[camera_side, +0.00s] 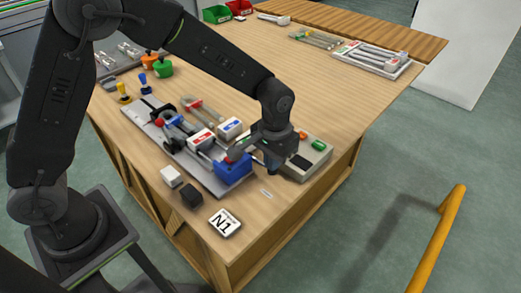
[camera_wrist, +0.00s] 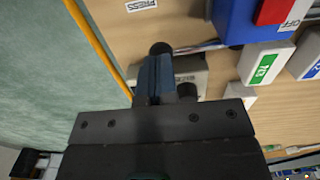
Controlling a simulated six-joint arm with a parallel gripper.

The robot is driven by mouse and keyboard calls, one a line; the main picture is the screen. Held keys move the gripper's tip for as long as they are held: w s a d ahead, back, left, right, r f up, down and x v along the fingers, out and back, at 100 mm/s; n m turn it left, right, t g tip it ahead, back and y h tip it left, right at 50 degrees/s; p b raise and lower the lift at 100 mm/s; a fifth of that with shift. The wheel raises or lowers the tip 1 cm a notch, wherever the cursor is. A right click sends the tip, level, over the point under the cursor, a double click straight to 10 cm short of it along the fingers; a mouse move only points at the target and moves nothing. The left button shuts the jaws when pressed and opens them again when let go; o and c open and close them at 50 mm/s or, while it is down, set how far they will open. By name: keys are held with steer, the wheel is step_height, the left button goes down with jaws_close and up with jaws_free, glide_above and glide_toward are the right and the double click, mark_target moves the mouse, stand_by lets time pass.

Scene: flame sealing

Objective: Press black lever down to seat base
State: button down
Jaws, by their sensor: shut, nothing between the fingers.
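My gripper (camera_side: 272,167) points down between the blue block (camera_side: 233,170) and a grey box (camera_side: 318,161) in the side view. In the wrist view its blue-grey fingers (camera_wrist: 153,78) are together with nothing between them. A round black knob (camera_wrist: 160,48) shows just past the fingertips, and a metal rod runs to the right from near it. I cannot tell whether the fingers touch the knob, or whether it is the black lever's end. A second dark round part (camera_wrist: 187,92) shows beside the fingers. The base cannot be made out clearly.
A long grey fixture plate (camera_side: 150,125) carries the blue block and several small parts. A PRESS label (camera_wrist: 141,5) lies on the wood.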

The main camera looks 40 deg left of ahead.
stand_by(0.4)
step_height(320, 180, up, 9)
steer(key=a, duration=0.1)
steer(key=shift+a, duration=0.25)
stand_by(1.0)
steer(key=s+a+r+t, duration=0.3)
steer(key=s+a+r, duration=0.4)
steer(key=s+r, duration=0.25)
steer(key=s+a+t, duration=0.2)
steer(key=s+a, duration=0.2)
steer(key=s, duration=0.7)
steer(key=shift+f+t, duration=0.15)
steer(key=shift+t, duration=0.15)
stand_by(0.7)
